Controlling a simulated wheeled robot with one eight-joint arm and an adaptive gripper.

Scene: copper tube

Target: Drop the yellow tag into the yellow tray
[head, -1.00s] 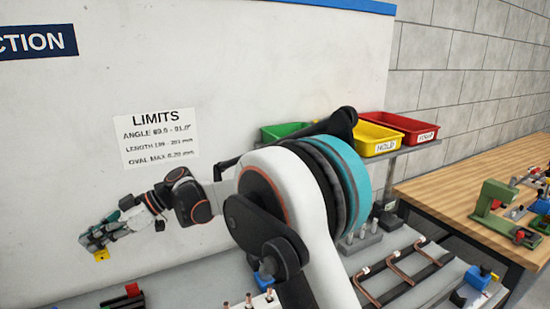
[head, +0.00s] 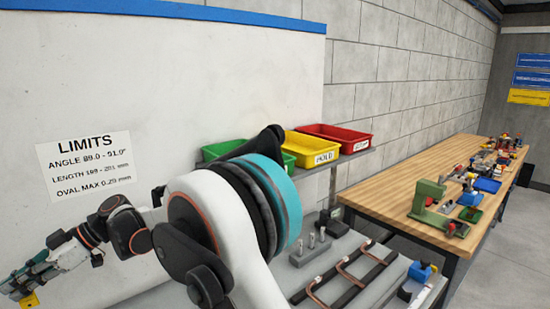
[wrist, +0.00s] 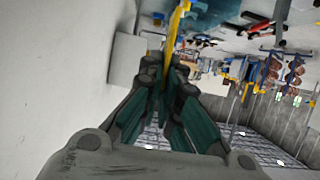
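The yellow tag (head: 29,300) is at the fingertips of my gripper (head: 18,287), low at the left edge of the head view. In the wrist view, the yellow tag (wrist: 173,35) stands between the dark green fingers of my gripper (wrist: 165,82), which are closed on it. The yellow tray (head: 312,148), labelled HOLD, sits on a raised shelf right of the middle in the head view. My gripper is far to the left of it and lower in the picture. My arm's shoulder stands in front of the shelf's left part.
A green tray (head: 222,150), partly hidden by my arm, is left of the yellow tray, and a red tray (head: 340,136) is right. Below are a grey bench with copper tubes (head: 345,272) and metal pegs (head: 312,241). A wooden table (head: 385,195) with tools runs along the right wall.

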